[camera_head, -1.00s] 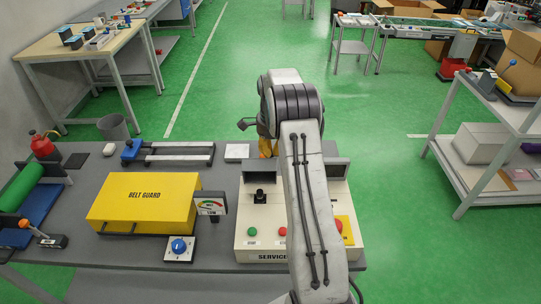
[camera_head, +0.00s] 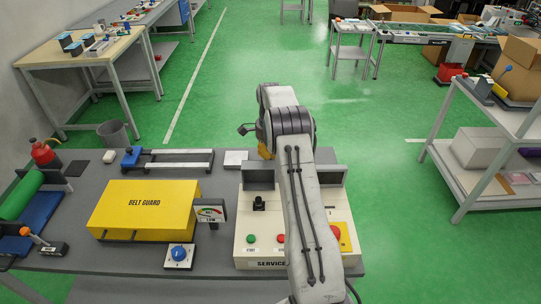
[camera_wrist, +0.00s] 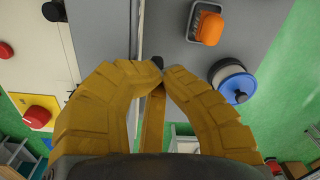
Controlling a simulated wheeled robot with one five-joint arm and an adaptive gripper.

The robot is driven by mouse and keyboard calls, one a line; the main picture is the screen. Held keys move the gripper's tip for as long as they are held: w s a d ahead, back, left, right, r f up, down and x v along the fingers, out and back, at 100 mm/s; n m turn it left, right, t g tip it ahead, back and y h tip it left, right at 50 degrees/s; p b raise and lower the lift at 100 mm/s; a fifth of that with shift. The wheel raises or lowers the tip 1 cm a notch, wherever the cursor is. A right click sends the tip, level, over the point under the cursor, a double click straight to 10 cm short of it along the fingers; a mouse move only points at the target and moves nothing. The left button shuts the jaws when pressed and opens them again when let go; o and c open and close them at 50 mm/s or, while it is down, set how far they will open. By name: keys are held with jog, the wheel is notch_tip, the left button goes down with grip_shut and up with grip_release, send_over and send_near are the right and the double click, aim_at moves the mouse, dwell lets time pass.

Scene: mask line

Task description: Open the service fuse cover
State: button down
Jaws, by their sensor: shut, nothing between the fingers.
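The cream service panel (camera_head: 243,235) stands on the workbench, its front label partly readable as "SERVICE". A grey raised part (camera_head: 331,175) shows at its back, partly behind my arm; I cannot tell for sure whether this is the fuse cover. In the wrist view, a grey plate (camera_wrist: 100,30) lies beside the cream panel face. My gripper (camera_wrist: 157,68) is shut and empty, its yellow fingertips together over the plate's edge. A small black knob shows right at the tips; whether they touch it is unclear. In the head view my fingertips are hidden behind the arm.
The panel has a black joystick (camera_head: 259,203), green button (camera_head: 251,239) and red stop button (camera_head: 335,232). The yellow belt guard (camera_head: 145,205) and a blue dial (camera_head: 178,252) stand left. In the wrist view, an orange switch (camera_wrist: 207,27) and blue round knob (camera_wrist: 233,82) lie right of the fingers.

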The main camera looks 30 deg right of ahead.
jog(key=shift+s+a+f, duration=0.15)
jog(key=shift+a+f, duration=0.05)
jog(key=shift+f, duration=0.25)
jog(key=shift+s+a+f, duration=0.15)
jog(key=shift+a+f, duration=0.05)
jog(key=shift+f, duration=0.25)
jog(key=c, duration=1)
grip_release()
jog(key=shift+d, duration=0.15)
jog(key=shift+c, duration=0.2)
notch_tip(320, 180, up, 14)
jog(key=shift+w+d+f, duration=0.15)
jog(key=shift+d+f, duration=0.1)
jog(key=shift+d, duration=0.2)
